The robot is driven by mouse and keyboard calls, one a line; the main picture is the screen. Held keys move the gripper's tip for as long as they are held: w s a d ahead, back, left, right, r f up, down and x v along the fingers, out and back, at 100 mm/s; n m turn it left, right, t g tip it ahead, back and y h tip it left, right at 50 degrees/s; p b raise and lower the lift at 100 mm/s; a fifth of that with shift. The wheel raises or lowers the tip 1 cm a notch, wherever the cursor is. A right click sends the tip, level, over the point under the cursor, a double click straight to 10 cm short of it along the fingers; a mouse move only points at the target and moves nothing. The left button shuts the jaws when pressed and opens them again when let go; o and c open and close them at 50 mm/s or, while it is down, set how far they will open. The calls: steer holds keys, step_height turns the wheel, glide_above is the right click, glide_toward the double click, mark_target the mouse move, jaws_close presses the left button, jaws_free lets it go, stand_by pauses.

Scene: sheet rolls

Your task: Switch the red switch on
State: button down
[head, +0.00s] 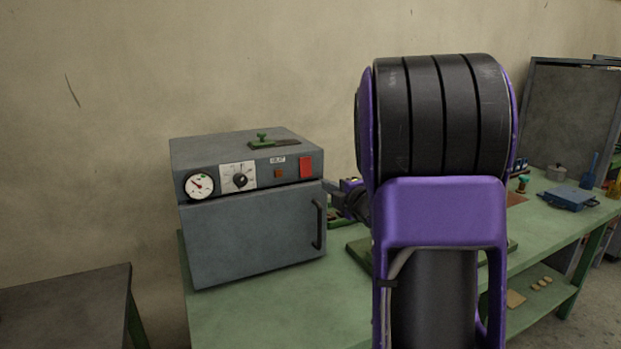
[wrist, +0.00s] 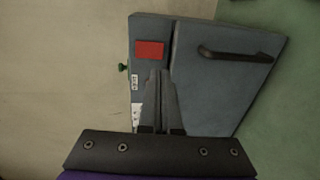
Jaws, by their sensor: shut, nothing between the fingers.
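The red switch (head: 306,167) is a red rectangle at the right end of the front panel of a grey oven (head: 250,230). It also shows in the wrist view (wrist: 150,48), where the oven appears turned on its side. My gripper (wrist: 159,73) is shut and empty, its fingertips just below the red switch in that picture. I cannot tell whether they touch the panel. The fingers hide part of the panel there. In the head view my arm hides much of the gripper, which is beside the oven's right edge.
The oven has a dial (head: 239,179), a gauge (head: 200,186) and a dark door handle (head: 319,224). A green-handled tool (head: 263,140) lies on top. The oven stands on a green workbench (head: 270,310). A blue box (head: 569,198) sits farther right.

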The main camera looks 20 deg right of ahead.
mark_target(305, 176)
steer(key=w, duration=0.6)
steer(key=w+f, duration=0.1)
steer(key=w, duration=0.2)
steer(key=shift+w+a+f, duration=0.1)
steer(key=shift+w+a, duration=0.1)
steer(key=shift+w, duration=0.2)
steer(key=shift+w+f+b, duration=0.3)
steer(key=shift+f+b, duration=0.05)
steer(key=shift+b, duration=0.1)
steer(key=shift+a+b, duration=0.1)
steer(key=shift+b, duration=0.75)
steer(key=shift+w+a+r, duration=0.1)
steer(key=shift+r, duration=0.05)
